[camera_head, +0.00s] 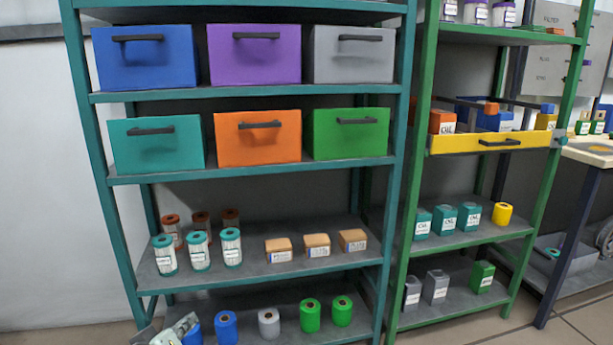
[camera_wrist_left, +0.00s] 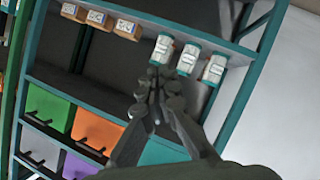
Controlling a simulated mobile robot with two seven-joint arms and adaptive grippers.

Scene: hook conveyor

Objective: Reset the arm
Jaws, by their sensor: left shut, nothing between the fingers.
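My left gripper (camera_head: 187,321) shows at the bottom left of the head view, in front of the lowest shelf of the teal rack. In the left wrist view its fingers (camera_wrist_left: 158,82) are together with nothing between them. That view shows the rack upside down. White canisters with teal caps (camera_wrist_left: 188,60) appear beyond the fingertips, apart from them. My right gripper is in neither view.
The teal rack (camera_head: 245,97) holds coloured drawers above, canisters (camera_head: 197,250) and tan boxes (camera_head: 317,245) below, and coloured rolls (camera_head: 310,316) at the bottom. A green rack (camera_head: 415,170) with a yellow drawer (camera_head: 490,143) and a table (camera_head: 590,152) stand right.

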